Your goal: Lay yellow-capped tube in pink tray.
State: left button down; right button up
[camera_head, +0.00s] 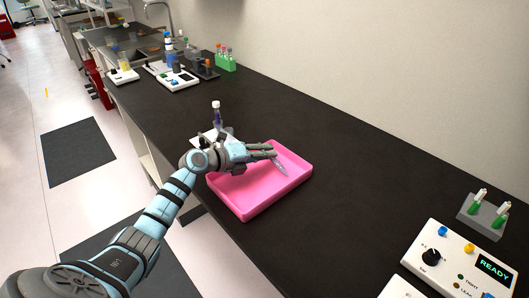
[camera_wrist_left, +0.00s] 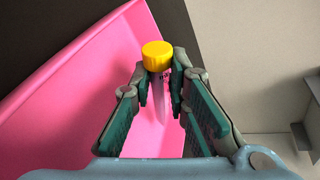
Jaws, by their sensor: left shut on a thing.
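The yellow-capped tube (camera_wrist_left: 157,56) is between the fingers of my left gripper (camera_wrist_left: 161,84) in the left wrist view, its clear body pointing down and away from the yellow cap. In the head view my left gripper (camera_head: 274,152) is shut on the tube (camera_head: 280,167) and holds it over the pink tray (camera_head: 245,207). The cap is hard to make out in the head view. The tray lies on the black bench, and its pink floor also shows in the left wrist view (camera_wrist_left: 85,92). I cannot tell whether the tube touches the tray floor. My right gripper is not in view.
A white-capped bottle (camera_head: 216,113) stands just behind the tray. A green tube rack (camera_head: 226,62) and white devices (camera_head: 178,80) are farther back. A grey rack (camera_head: 487,222) and a control box reading READY (camera_head: 452,262) are at the right. The bench right of the tray is clear.

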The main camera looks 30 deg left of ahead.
pick_arm(q)
jog(key=c, duration=1.5)
grip_release()
jog(key=shift+o, duration=0.2)
jog(key=v, duration=1.2)
jog(key=shift+r, duration=0.15)
jog(key=shift+d, duration=0.1)
jog(key=shift+w, duration=0.1)
